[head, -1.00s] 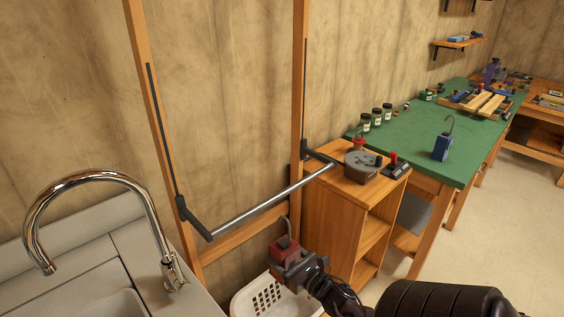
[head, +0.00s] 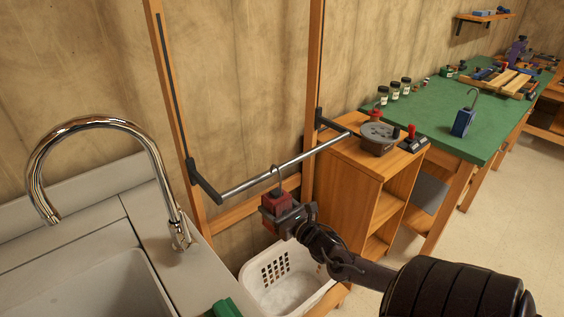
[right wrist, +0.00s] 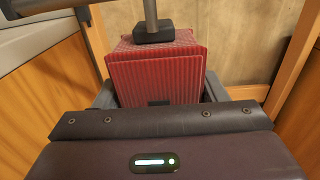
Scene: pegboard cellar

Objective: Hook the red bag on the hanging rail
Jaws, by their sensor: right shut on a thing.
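The red bag (head: 275,205) is a small ribbed red block with a metal hook (head: 276,172) rising from its top. My right gripper (head: 284,214) is shut on it and holds it upright just below the hanging rail (head: 300,160). In the head view the hook's top overlaps the rail; I cannot tell whether it is over the rail or touching it. In the right wrist view the bag (right wrist: 160,70) sits between the fingers, its hook stem (right wrist: 151,12) rising from a dark block. The hook's tip is out of that view. My left gripper is not in view.
A white basket (head: 290,290) stands below the bag. A sink with a curved tap (head: 180,235) is at the left. A wooden cabinet (head: 350,195) with small items on top stands at the rail's right end. A blue hooked object (head: 462,122) is on the green bench.

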